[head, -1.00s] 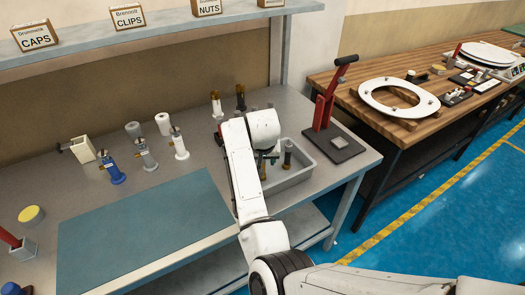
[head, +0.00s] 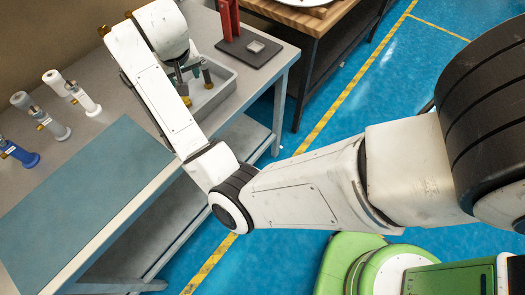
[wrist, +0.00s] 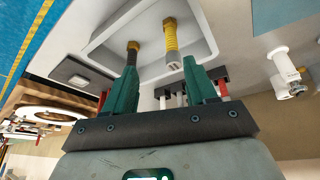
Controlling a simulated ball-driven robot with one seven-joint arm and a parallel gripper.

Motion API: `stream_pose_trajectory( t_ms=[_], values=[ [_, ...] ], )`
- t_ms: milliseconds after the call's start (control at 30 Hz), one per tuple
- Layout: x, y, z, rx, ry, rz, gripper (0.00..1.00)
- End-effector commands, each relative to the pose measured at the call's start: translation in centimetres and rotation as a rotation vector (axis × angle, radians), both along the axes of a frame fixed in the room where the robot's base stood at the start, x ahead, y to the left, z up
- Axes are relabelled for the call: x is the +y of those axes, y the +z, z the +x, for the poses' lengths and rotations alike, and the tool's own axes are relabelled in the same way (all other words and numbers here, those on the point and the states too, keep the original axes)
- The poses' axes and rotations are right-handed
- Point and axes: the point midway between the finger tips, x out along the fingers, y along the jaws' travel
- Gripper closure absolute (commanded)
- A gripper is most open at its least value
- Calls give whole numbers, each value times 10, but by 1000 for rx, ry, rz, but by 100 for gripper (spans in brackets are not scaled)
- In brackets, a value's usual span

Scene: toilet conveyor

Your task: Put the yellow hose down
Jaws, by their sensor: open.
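The yellow hose (wrist: 171,42), ribbed with a brass nut at one end, is inside the grey tray (wrist: 100,38) in the wrist view. Its near end shows in the gap between my fingertips, closer to the right finger; I cannot tell whether it touches. My gripper (wrist: 160,74) has green fingers spread apart, with nothing clamped. A black hose (wrist: 133,58) with a brass nut is close to the left fingertip. In the head view my gripper (head: 184,72) is over the tray (head: 222,93), and the yellow hose is not clearly visible there.
A dark stand (head: 250,47) with red posts is behind the tray. A bare blue-grey mat (head: 85,185) covers the front of the bench.

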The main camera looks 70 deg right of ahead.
Motion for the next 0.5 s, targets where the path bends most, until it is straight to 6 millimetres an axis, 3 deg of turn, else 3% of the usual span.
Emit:
stream_pose_trajectory(
  t_ms=[133, 267, 500],
  values=[
    [0, -40, -45, 56, 92, -58, 44],
    [13, -73, -87, 105, 197, -77, 44],
    [60, -130, -178, 201, 411, -29, 44]
  ],
)
